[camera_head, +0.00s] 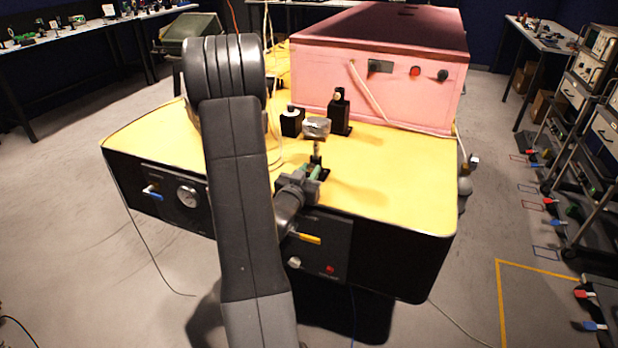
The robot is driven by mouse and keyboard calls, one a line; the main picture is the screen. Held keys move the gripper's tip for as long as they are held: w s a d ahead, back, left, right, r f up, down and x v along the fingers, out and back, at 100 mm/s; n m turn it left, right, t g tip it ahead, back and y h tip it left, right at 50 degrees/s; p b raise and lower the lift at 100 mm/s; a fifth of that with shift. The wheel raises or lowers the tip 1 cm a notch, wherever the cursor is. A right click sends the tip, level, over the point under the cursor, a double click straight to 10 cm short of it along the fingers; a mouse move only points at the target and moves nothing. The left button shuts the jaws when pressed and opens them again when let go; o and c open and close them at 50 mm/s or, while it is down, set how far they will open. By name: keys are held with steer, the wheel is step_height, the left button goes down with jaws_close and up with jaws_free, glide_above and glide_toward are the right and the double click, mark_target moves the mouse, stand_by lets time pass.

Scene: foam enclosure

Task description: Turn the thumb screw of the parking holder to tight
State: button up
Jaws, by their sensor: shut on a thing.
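The parking holder (317,148) appears to be the slim post on a small black base (324,174), near the front edge of the yellow table top. A silver, wide cylindrical piece (316,127) sits on top of it. My gripper (314,171) reaches in from the lower left with greenish fingertips. It is shut at the lower part of the holder, where the thumb screw would be. The thumb screw itself is hidden by the fingers and too small to make out, so its turn cannot be seen.
Behind the holder stand a black post mount (339,112) and a small black block with a white top (292,121). A pink foam enclosure (380,80) fills the back of the yellow table (400,185). The table's right front is clear.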

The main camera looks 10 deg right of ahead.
steer(key=m+b, duration=0.2)
steer(key=b, duration=0.2)
steer(key=shift+f, duration=0.2)
steer(key=shift+r+m+b, duration=0.2)
steer(key=shift+m+b, duration=0.25)
steer(key=shift+m, duration=0.25)
steer(key=o, duration=1)
steer(key=shift+a, duration=0.1)
steer(key=b+v, duration=0.1)
steer(key=v, duration=1.2)
steer(key=shift+s+a, duration=0.2)
steer(key=shift+s, duration=0.15)
